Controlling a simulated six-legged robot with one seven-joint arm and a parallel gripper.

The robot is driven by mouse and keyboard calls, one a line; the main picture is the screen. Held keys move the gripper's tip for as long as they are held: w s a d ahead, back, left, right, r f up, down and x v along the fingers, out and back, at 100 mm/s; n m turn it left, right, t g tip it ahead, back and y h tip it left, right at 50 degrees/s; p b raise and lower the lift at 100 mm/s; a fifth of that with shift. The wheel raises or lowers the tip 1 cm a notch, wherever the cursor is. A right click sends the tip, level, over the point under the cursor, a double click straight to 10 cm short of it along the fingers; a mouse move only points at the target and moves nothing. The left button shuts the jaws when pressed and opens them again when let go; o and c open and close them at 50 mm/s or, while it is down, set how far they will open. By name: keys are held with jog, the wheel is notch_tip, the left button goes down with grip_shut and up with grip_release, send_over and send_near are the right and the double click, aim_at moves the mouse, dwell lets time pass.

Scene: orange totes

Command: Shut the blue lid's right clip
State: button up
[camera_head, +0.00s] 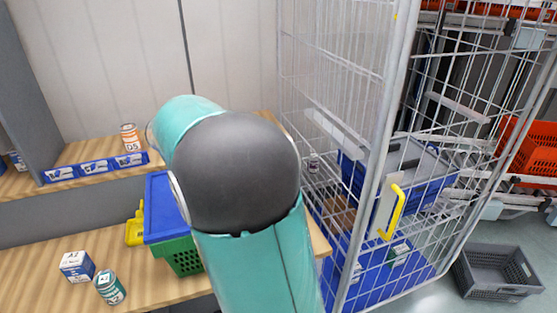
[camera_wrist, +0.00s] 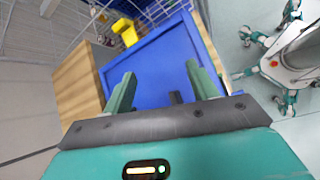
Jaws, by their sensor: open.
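The blue lid (camera_head: 160,205) lies on a green crate (camera_head: 184,258) on the wooden table, with its right part hidden behind my arm. In the wrist view the blue lid (camera_wrist: 160,62) fills the middle, seen close up. My gripper (camera_wrist: 159,69) is open with its two fingers apart over the lid; I cannot tell whether they touch it. A yellow clip (camera_head: 135,229) stands out at the lid's left side. A yellow part also shows beyond the lid's far edge in the wrist view (camera_wrist: 126,32). The clip on the right is not clearly visible.
A box (camera_head: 77,266) and a can (camera_head: 110,287) stand at the table's front left. A wire cage trolley (camera_head: 375,130) stands close at the right. A grey crate (camera_head: 497,272) is on the floor.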

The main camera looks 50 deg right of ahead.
jog(key=w+d+f+n+g+h, duration=0.1)
jog(key=d, duration=0.2)
jog(key=w+d+f+n+g+h, duration=0.1)
jog(key=d, duration=0.3)
jog(key=w+d+f+n+g+h, duration=0.1)
jog(key=w+d+f+g, duration=0.1)
jog(key=d, duration=0.2)
jog(key=shift+d, duration=0.4)
jog(key=x, duration=1.3)
jog(key=shift+s+d, duration=0.1)
jog(key=shift+d, duration=0.1)
jog(key=c, duration=1)
